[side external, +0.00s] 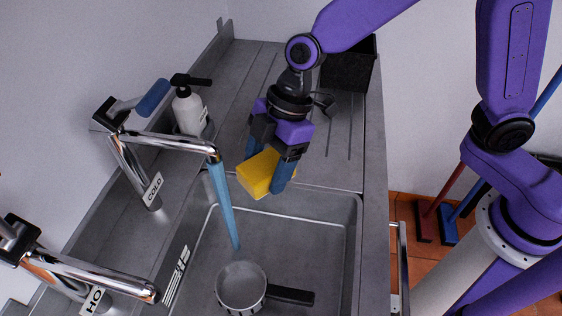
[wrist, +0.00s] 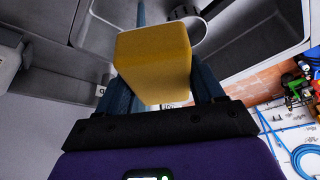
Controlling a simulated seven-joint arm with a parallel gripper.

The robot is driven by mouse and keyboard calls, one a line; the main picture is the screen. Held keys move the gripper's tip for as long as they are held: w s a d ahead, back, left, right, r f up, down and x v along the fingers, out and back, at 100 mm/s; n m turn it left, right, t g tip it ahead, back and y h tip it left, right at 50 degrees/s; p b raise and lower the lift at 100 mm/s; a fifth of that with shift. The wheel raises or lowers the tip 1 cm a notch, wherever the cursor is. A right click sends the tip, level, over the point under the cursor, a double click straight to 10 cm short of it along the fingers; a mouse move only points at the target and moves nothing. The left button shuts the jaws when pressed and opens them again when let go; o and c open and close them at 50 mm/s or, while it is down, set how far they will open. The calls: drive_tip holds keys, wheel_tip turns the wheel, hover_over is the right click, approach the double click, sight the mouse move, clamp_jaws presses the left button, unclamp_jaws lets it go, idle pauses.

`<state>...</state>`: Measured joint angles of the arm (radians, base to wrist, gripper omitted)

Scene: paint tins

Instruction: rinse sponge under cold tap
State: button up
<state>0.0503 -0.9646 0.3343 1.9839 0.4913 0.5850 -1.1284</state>
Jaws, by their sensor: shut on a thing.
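My gripper (side external: 268,172) is shut on a yellow sponge (side external: 258,174), held in the air over the far end of the sink (side external: 352,235). The sponge also shows between the blue fingers in the wrist view (wrist: 153,62). The cold tap (side external: 170,142), with a blue handle (side external: 153,97) and a COLD label, stands to the left. A blue water stream (side external: 224,205) falls from its spout into the sink. The sponge is just right of the stream and appears apart from it.
A pan (side external: 240,286) with a black handle sits in the sink below the stream. A second tap (side external: 85,270) with a partly seen HO label stands at the lower left. A white pump bottle (side external: 188,110) stands behind the cold tap. A black bin (side external: 348,66) stands at the drainboard's far end.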

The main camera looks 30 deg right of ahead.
drive_tip(key=shift+w+a+f, duration=0.2)
drive_tip(key=shift+w+a, duration=0.45)
drive_tip(key=shift+a, duration=0.05)
drive_tip(key=shift+w+a+f, duration=0.2)
drive_tip(key=shift+w+a, duration=0.45)
drive_tip(key=shift+a, duration=0.1)
drive_tip(key=shift+w+a+f, duration=0.2)
drive_tip(key=shift+w+a, duration=0.45)
drive_tip(key=shift+a, duration=0.05)
drive_tip(key=w+d+r+m+t+h, duration=0.1)
drive_tip(key=w+d+r+m+t, duration=0.25)
drive_tip(key=d, duration=0.65)
drive_tip(key=w+d+r+m+g, duration=0.15)
drive_tip(key=w+d+m, duration=0.35)
drive_tip(key=d, duration=0.5)
drive_tip(key=d+r+m+t+h, duration=0.1)
drive_tip(key=d+m, duration=0.2)
drive_tip(key=d, duration=0.6)
drive_tip(key=s+d+r+m+t+h, duration=0.1)
drive_tip(key=d+m, duration=0.3)
drive_tip(key=d, duration=0.5)
drive_tip(key=shift+s+t, duration=0.3)
drive_tip(key=shift+r, duration=0.1)
drive_tip(key=s+d, duration=0.5)
drive_tip(key=shift+s+d, duration=0.2)
drive_tip(key=shift+d, duration=0.2)
